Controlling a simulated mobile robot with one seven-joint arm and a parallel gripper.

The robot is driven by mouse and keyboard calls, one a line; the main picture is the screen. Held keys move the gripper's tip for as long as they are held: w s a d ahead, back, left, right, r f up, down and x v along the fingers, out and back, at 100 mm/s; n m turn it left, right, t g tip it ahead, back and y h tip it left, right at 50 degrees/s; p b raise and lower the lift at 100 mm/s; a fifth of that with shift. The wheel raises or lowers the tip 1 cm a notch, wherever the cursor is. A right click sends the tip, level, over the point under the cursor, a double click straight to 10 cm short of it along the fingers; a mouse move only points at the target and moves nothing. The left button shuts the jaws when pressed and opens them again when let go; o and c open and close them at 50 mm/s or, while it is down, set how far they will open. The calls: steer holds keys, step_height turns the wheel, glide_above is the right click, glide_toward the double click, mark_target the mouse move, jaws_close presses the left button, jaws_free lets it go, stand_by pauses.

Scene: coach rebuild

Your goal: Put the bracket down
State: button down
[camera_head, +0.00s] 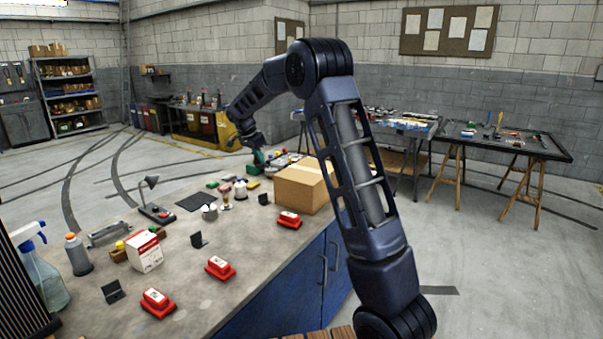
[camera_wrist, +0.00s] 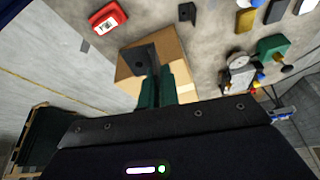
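My gripper (camera_head: 257,152) is high over the far end of the workbench, behind the cardboard box in the head view. Its green fingers (camera_wrist: 157,92) show in the wrist view, close together around a dark bracket (camera_wrist: 141,60) with a round hole. The bracket appears held between them, off the bench, and is seen against the cardboard box (camera_wrist: 172,43). How far it is above the box I cannot tell. In the head view the held bracket cannot be made out. Similar small black brackets stand on the bench, one near the middle (camera_head: 198,240) and one at the front left (camera_head: 113,292).
The cardboard box (camera_head: 300,188) stands near the bench's right edge. Red blocks (camera_head: 220,267) stand along the front. A dark mat (camera_head: 196,201), a small lamp (camera_head: 152,198) and bottles (camera_head: 77,255) take up other spots. Bare bench top (camera_head: 190,270) lies between them.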

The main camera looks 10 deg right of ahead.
steer(key=w+d+r, duration=0.5)
steer(key=w+d, duration=0.5)
steer(key=d, duration=0.1)
step_height(320, 180, up, 5)
steer(key=n, duration=0.2)
glide_above(313, 165)
steer(key=s+a, duration=0.1)
steer(key=s, duration=0.1)
steer(key=shift+t, duration=0.4)
steer(key=f, duration=1.8)
steer(key=shift+w+a+f, duration=0.15)
steer(key=shift+a+f, duration=0.05)
steer(key=shift+f, duration=0.15)
steer(key=shift+f, duration=0.15)
steer(key=c, duration=1.6)
jaws_free()
steer(key=shift+c, duration=0.2)
